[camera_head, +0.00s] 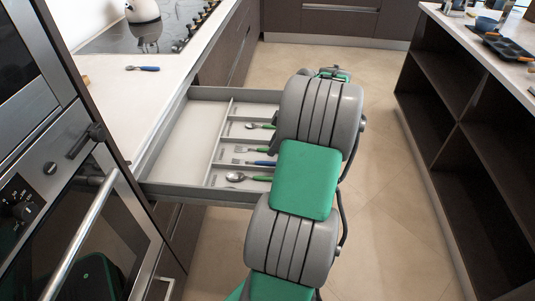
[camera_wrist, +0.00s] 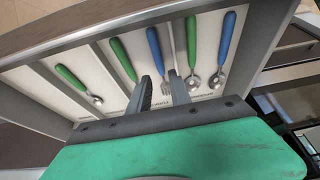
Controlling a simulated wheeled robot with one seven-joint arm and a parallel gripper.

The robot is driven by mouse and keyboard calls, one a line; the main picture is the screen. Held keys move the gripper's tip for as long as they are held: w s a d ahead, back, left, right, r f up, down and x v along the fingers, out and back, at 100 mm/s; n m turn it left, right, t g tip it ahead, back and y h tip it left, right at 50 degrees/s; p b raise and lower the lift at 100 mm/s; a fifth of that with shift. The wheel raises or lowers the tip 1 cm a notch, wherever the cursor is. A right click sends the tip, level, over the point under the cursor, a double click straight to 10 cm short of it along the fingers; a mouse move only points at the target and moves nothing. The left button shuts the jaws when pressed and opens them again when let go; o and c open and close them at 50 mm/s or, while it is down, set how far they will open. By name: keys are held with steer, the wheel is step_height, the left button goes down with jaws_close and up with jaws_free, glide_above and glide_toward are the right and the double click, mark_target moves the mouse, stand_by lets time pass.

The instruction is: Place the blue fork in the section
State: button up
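In the wrist view, a blue-handled fork (camera_wrist: 155,48) lies in a section of the open drawer (camera_head: 172,192), its metal end between my gripper's fingertips. My gripper (camera_wrist: 162,88) is open, its two fingers apart; I cannot tell whether either touches the fork. A green-handled utensil (camera_wrist: 124,58) lies beside the blue fork, its metal end hidden by my gripper. The blue handle (camera_head: 262,163) also shows in the head view, beside a green-handled fork (camera_head: 262,150). My arm hides my gripper in the head view.
Green-handled spoons lie in neighbouring sections, one at the near side (camera_head: 236,177). Another blue-handled utensil (camera_head: 145,68) lies on the counter (camera_head: 130,105). An oven (camera_head: 85,235) stands at left. A shelf island (camera_head: 450,110) stands at right, with floor between.

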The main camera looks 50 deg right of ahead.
steer(key=p+v, duration=0.1)
steer(key=v, duration=0.4)
steer(key=w+a+r+m+g+h, duration=0.1)
steer(key=w+a+m, duration=0.15)
steer(key=a, duration=0.95)
steer(key=w+a+r+m, duration=0.1)
steer(key=w+a+r, duration=0.15)
steer(key=a, duration=0.95)
steer(key=s+a+f+m+h, duration=0.1)
steer(key=s+a+f+m, duration=0.3)
steer(key=s+a, duration=0.5)
steer(key=a, duration=0.4)
steer(key=shift+s+f+h, duration=0.35)
steer(key=shift+f+h, duration=0.05)
